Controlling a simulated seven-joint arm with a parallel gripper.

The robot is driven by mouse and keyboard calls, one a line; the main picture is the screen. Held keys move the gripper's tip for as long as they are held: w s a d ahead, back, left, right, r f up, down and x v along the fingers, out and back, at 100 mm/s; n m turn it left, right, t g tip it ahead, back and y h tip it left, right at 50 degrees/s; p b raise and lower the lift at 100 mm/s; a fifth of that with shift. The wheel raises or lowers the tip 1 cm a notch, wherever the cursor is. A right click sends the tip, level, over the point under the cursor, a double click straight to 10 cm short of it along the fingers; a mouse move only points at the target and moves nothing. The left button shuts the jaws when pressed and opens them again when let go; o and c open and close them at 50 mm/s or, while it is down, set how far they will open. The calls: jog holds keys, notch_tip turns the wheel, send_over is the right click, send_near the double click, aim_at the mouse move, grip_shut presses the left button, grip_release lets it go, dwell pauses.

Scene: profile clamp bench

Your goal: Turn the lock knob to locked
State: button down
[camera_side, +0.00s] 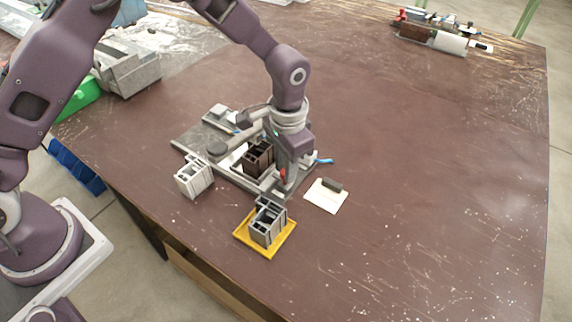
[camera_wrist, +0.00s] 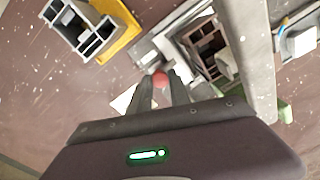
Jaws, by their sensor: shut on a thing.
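The red lock knob (camera_wrist: 160,79) shows between my fingertips in the wrist view. In the side view a bit of the red knob (camera_side: 283,175) shows low at the fingers. My gripper (camera_wrist: 160,84) is shut on the knob, with one finger on each side of it; in the side view my gripper (camera_side: 284,170) points down at the near right part of the grey clamp fixture (camera_side: 190,142). A brown profile (camera_side: 258,157) stands in the fixture and also shows in the wrist view (camera_wrist: 208,42). The knob's turn marks are too small to tell.
A grey profile (camera_side: 266,226) stands on a yellow tray (camera_side: 243,238) in front of the fixture. A pale profile (camera_side: 192,179) stands at its left. A white card (camera_side: 322,203) with a dark block (camera_side: 332,185) lies at right. The table's right side is mostly clear.

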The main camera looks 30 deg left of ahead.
jog(key=shift+m, duration=0.5)
jog(key=c, duration=1.2)
grip_release()
jog(key=shift+r, duration=0.1)
